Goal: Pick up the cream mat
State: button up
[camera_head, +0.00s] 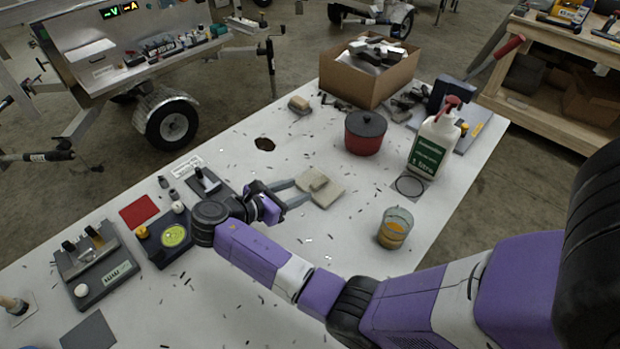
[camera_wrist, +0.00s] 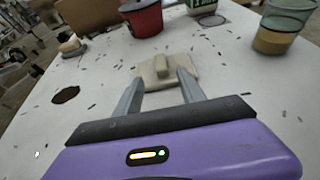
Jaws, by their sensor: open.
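The cream mat (camera_head: 329,194) lies flat on the white table, near its middle. A small cream block (camera_head: 315,179) rests on top of it; in the wrist view the mat (camera_wrist: 187,63) and the block (camera_wrist: 161,66) are straight ahead. My gripper (camera_head: 301,192) is open, its two grey fingers pointing at the mat's near edge. In the wrist view the fingertips (camera_wrist: 160,79) stand apart at the near side of the mat, with nothing held between them. I cannot tell whether they touch it.
A cardboard box (camera_head: 368,77) is at the back. A dark hole or spot (camera_head: 264,144) lies left. Small dark scraps litter the table.

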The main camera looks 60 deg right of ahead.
aim_at(318, 181)
jog(key=shift+d+f, duration=0.15)
jog(key=shift+d, duration=0.35)
jog(key=x, duration=0.2)
jog(key=p+x, duration=0.1)
jog(key=x, duration=0.3)
jog(key=shift+s+r+p, duration=0.3)
jog(key=shift+s+r, duration=0.05)
jog(key=shift+s+d+f, duration=0.1)
jog(key=shift+d+f, duration=0.1)
jog(key=shift+d, duration=0.15)
grip_shut()
